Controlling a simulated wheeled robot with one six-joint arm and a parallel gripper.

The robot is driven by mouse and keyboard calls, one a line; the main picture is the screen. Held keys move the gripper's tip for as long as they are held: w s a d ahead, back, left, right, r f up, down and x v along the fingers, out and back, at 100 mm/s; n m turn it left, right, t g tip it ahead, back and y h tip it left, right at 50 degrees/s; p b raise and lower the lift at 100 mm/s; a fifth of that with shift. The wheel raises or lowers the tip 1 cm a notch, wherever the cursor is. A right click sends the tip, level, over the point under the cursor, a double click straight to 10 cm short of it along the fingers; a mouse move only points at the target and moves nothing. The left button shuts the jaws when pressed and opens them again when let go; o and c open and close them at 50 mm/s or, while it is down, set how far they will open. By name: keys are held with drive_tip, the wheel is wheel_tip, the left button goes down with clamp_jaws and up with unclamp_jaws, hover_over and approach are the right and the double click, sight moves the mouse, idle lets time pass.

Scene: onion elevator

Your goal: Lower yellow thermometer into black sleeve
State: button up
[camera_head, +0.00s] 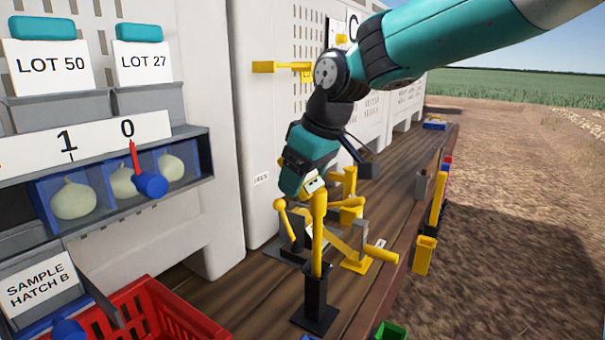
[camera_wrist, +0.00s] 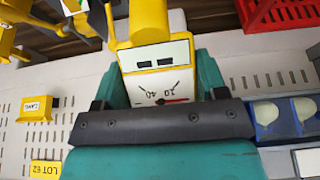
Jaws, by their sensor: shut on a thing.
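The yellow thermometer (camera_head: 318,232) stands about upright under my gripper (camera_head: 313,187) in the head view. My gripper is shut on its upper part. In the wrist view its white dial face (camera_wrist: 158,80) with a red needle shows close up, with a yellow top and stem beside it. The black sleeve (camera_head: 315,294) stands on a flat black foot on the wooden deck. The thermometer's lower end meets the sleeve's top in the head view. I cannot tell how far it is inside. The fingertips are partly hidden.
Yellow levers and brackets (camera_head: 352,235) stand just behind and right of the sleeve. A red crate (camera_head: 165,312) is at the front left. Onion bins (camera_head: 75,199) and a red-and-blue lever (camera_head: 150,183) are on the left. Yellow holders (camera_head: 424,255) line the deck's right edge.

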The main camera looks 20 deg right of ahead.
wheel_tip(320, 180, down, 7)
drive_tip(key=b, duration=0.5)
drive_tip(key=shift+f, duration=0.2)
idle(0.5)
drive_tip(key=o, duration=1.1)
drive_tip(key=v, duration=1.8)
drive_tip(key=s+a+f+g, duration=0.1)
drive_tip(key=s+a+f, duration=0.3)
drive_tip(key=s+f, duration=0.5)
drive_tip(key=s+a+f+g+y, duration=0.1)
drive_tip(key=s+a+f, duration=0.3)
drive_tip(key=s+f, duration=0.6)
drive_tip(key=shift+a+f+g+y, duration=0.3)
drive_tip(key=shift+f+g, duration=0.5)
drive_tip(key=shift+f, duration=0.1)
drive_tip(key=shift+s, duration=0.1)
